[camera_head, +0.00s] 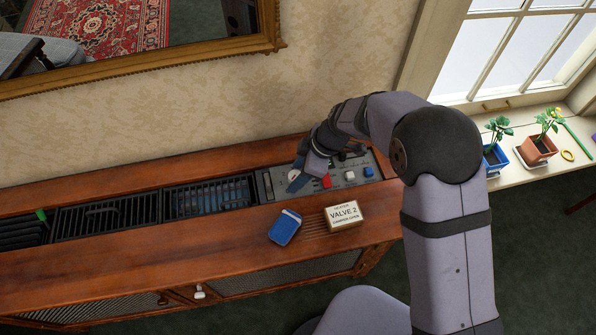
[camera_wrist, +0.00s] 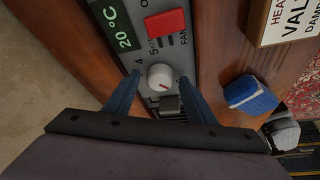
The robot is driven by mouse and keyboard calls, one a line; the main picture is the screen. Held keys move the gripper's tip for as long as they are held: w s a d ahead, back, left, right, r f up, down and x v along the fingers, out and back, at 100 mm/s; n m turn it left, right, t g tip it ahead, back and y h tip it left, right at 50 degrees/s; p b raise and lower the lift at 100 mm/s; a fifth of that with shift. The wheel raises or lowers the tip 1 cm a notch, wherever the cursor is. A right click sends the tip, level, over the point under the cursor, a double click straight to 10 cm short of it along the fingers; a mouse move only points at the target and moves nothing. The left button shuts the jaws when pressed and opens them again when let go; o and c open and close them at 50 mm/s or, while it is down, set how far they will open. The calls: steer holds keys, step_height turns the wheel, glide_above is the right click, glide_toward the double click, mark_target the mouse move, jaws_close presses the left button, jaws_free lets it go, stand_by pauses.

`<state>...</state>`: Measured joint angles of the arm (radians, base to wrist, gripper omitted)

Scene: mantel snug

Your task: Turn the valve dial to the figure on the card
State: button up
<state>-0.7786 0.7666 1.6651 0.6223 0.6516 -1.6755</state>
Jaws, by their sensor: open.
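The card (camera_head: 345,215) stands on the wooden top and reads "VALVE 2", with "DAMPER OPEN" below; it is partly in the wrist view (camera_wrist: 285,22). The white valve dial (camera_wrist: 160,77) is on the grey control panel (camera_wrist: 133,10) and bears a short red mark. In the head view my gripper (camera_head: 298,181) is over the panel's left end.
A red switch (camera_wrist: 165,22) and a "20 °C" display (camera_wrist: 124,38) are close to the dial. A blue object (camera_head: 285,227) lies left of the card. Black grilles (camera_head: 208,196) run left of the panel. Potted plants (camera_head: 537,148) stand on the right sill.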

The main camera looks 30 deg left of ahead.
steer(key=c, duration=1)
